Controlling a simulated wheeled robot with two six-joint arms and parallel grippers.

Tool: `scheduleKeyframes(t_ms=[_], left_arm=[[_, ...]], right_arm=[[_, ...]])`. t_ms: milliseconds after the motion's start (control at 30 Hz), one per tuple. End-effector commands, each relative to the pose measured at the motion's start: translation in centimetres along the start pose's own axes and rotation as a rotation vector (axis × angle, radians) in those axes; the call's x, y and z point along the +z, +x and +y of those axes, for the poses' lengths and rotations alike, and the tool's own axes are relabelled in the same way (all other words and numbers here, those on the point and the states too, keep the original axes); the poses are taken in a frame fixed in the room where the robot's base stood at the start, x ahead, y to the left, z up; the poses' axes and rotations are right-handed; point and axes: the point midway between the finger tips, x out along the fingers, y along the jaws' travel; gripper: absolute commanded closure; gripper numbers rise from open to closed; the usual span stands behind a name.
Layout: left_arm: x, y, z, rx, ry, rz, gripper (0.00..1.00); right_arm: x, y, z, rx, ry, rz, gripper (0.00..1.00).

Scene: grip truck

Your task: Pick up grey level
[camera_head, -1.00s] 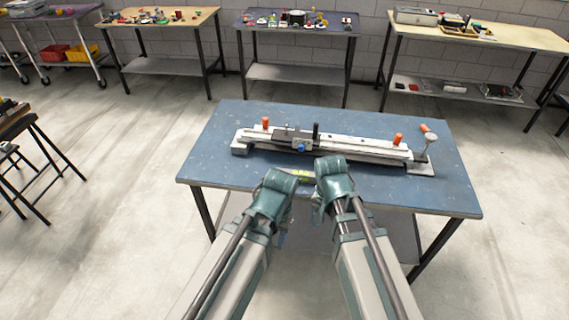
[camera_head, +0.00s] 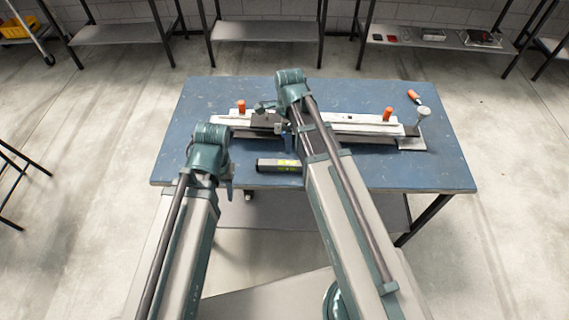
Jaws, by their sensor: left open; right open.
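The grey level (camera_head: 279,165) lies on the near part of the blue table (camera_head: 340,172), with yellow-green markings on its side. My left gripper (camera_head: 228,178) is just left of the level, near the table's front edge. It is open, its fingers mostly hidden by its wrist. My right gripper (camera_head: 284,128) is beyond the level, over the long rail assembly. It is open, but its fingertips are partly hidden. Neither gripper visibly holds anything.
A long pale rail assembly (camera_head: 350,128) with orange handles lies across the table behind the level. A loose orange-handled tool (camera_head: 414,97) lies at the back right. The table's right front is clear. Shelved benches (camera_head: 265,31) stand along the wall.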

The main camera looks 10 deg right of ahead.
Motion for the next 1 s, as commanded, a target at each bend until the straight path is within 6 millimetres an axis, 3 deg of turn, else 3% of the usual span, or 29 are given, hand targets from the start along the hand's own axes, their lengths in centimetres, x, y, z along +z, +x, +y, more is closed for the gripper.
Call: scheduleKeyframes(t_ms=[600,1000], left_arm=[[-0.5,8.0,0.8,0.000,0.000,0.000,0.50],[-0.5,8.9,0.8,0.000,0.000,0.000,0.50]], right_arm=[[0.1,8.0,0.0,0.000,-0.003,0.000,0.29],[0.1,8.9,-0.1,0.000,-0.003,0.000,0.29]])
